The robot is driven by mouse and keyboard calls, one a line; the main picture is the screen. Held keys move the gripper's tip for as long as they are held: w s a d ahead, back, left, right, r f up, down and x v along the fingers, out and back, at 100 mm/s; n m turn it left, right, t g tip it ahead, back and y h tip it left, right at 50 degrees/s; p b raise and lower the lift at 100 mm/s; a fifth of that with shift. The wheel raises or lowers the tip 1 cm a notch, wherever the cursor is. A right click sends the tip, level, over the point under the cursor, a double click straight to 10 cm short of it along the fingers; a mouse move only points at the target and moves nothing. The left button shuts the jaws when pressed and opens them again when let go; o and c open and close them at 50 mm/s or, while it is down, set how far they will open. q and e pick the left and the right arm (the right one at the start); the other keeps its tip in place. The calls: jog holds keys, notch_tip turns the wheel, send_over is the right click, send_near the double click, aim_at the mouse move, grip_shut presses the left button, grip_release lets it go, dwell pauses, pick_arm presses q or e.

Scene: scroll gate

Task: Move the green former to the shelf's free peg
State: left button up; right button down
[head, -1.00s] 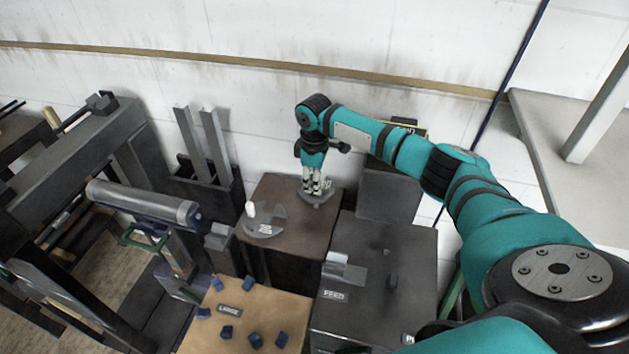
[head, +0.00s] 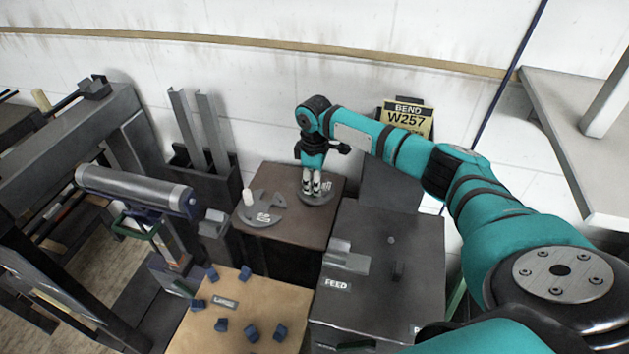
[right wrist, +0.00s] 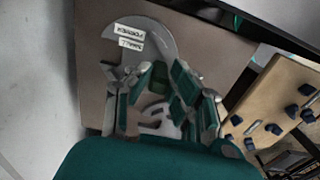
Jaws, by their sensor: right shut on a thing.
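I cannot pick out a free peg. My left gripper is not in view.
A dark cabinet marked FEED (head: 375,225) stands right, with small raised parts on top. A tan board (head: 245,305) with several blue blocks lies in front. A roller machine (head: 135,190) stands left. A W257 sign (head: 407,118) is behind my arm, near the wall.

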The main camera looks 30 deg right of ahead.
jog(key=shift+f, duration=0.5)
jog(key=shift+p, duration=0.45)
dwell(0.3)
jog(key=shift+f, duration=0.2)
dwell(0.6)
jog(key=c, duration=1.1)
grip_release()
jog(key=shift+s, duration=0.1)
jog(key=shift+f, duration=0.1)
notch_tip(320, 180, up, 12)
